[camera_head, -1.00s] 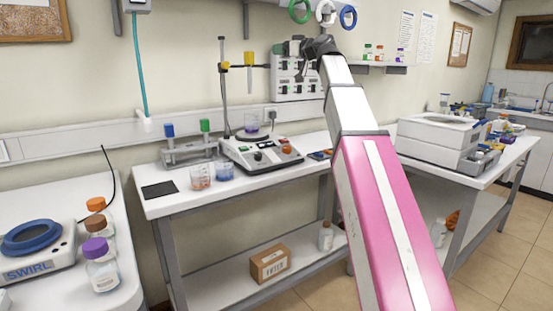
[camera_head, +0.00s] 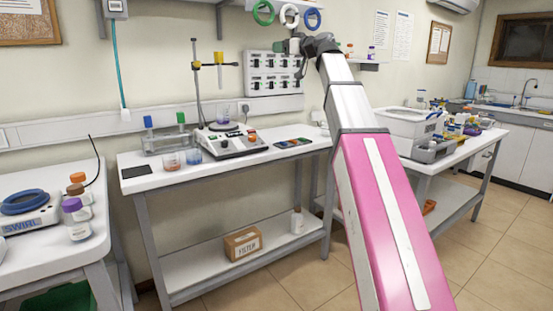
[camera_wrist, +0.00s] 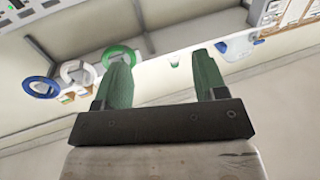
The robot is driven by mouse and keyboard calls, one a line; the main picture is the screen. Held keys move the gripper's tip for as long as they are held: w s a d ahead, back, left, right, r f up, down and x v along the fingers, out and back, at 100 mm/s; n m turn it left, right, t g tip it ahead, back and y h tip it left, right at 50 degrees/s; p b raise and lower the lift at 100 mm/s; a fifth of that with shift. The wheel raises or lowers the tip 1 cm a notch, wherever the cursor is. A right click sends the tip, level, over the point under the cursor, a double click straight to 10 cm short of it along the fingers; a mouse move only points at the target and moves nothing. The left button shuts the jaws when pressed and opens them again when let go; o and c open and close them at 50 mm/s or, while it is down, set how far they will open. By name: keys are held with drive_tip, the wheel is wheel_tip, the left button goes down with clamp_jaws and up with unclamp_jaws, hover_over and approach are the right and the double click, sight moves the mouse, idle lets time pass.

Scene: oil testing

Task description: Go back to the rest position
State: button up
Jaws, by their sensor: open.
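My arm reaches up and away from the body camera, and my gripper (camera_head: 294,46) is at its far end, in front of the wall and just below the coloured rings. In the wrist view my gripper (camera_wrist: 163,76) has two green fingers spread wide apart with nothing between them. The wrist picture is strongly tilted. No object is held.
A middle bench (camera_head: 190,180) carries a hotplate stirrer (camera_head: 232,144), a tube rack (camera_head: 167,143) and beakers. Green (camera_head: 263,13), white and blue rings hang on the wall. A swirl mixer (camera_head: 25,215) and bottles stand left. The tiled floor at right is clear.

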drive_tip(key=s+d+f+m+g+h, duration=0.1)
drive_tip(key=d+f+m+g+h, duration=0.1)
drive_tip(key=f, duration=1.3)
drive_tip(key=s+d+f+m+g+h, duration=0.1)
drive_tip(key=d+f+m+h, duration=0.15)
drive_tip(key=f, duration=1.25)
drive_tip(key=s+d+f+m+g+h, duration=0.1)
drive_tip(key=f+g+h, duration=0.15)
drive_tip(key=f, duration=1.25)
drive_tip(key=s+d+f+m+g+h, duration=0.1)
drive_tip(key=s+d+f+g+h, duration=0.1)
drive_tip(key=s+f, duration=0.6)
drive_tip(key=s+d+f+m+g+h, duration=0.2)
drive_tip(key=s+d+f, duration=0.3)
drive_tip(key=f, duration=0.8)
drive_tip(key=s+d+f+m+g+h, duration=0.1)
drive_tip(key=s+d+f+g+h, duration=0.1)
drive_tip(key=s+f, duration=0.9)
drive_tip(key=shift+d+f+h, duration=0.3)
drive_tip(key=shift+d+f, duration=0.05)
drive_tip(key=shift+d, duration=0.4)
